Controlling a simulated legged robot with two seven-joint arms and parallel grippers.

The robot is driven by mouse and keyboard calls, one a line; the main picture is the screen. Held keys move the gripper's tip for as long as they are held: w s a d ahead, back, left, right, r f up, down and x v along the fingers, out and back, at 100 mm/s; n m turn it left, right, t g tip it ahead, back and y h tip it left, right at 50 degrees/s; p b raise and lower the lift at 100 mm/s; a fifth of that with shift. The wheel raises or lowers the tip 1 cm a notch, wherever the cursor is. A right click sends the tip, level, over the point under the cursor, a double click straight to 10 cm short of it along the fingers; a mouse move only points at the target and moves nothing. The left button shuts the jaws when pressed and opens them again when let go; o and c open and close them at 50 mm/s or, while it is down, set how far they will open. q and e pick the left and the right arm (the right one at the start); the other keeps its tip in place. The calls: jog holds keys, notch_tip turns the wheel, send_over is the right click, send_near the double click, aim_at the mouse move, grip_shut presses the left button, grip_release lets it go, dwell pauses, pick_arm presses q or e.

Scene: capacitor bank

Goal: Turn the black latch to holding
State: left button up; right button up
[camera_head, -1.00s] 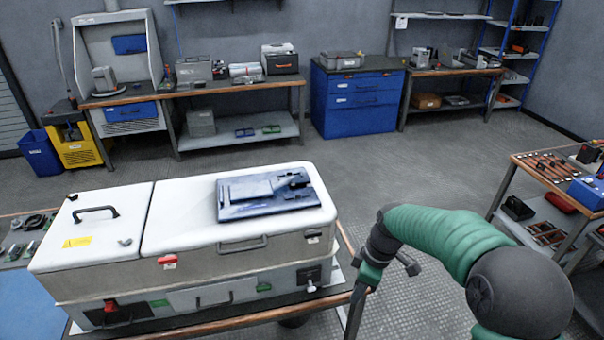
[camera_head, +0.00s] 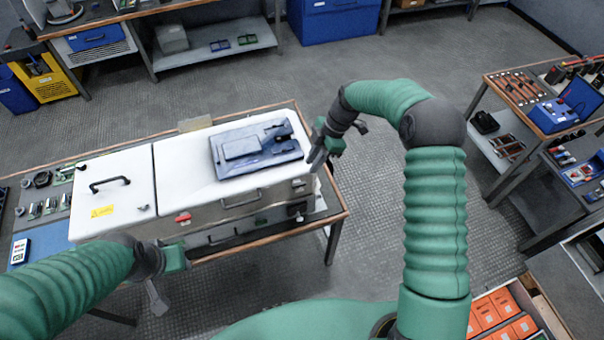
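The white capacitor bank box (camera_head: 185,170) stands on a wood-edged table. A small black part (camera_head: 297,207), which may be the black latch, shows low on the right end of its front face; its position is too small to read. My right gripper (camera_head: 318,160) is beside the box's right end, above and right of that part, apparently apart from it. My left gripper (camera_head: 157,297) is low in front of the box's left half, away from it. Both grippers are too small and turned to show their opening. My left arm hides part of the lower front.
A red latch (camera_head: 183,217) and a black handle (camera_head: 108,183) are on the box. A blue device (camera_head: 256,145) lies on its lid. A tool table (camera_head: 520,90) stands at right, and orange boxes (camera_head: 495,315) are at lower right. The floor between is clear.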

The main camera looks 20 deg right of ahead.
aim_at(300, 183)
jog(key=p+x, duration=0.1)
jog(key=x, duration=0.2)
jog(key=p+x, duration=0.1)
jog(key=x, duration=0.5)
jog(key=shift+w+r+p, duration=0.1)
jog(key=shift+w+p, duration=0.2)
jog(key=shift+p, duration=0.1)
jog(key=shift+a+f, duration=0.1)
jog(key=shift+f, duration=0.1)
jog(key=shift+s, duration=0.15)
jog(key=shift+c, duration=0.4)
grip_shut()
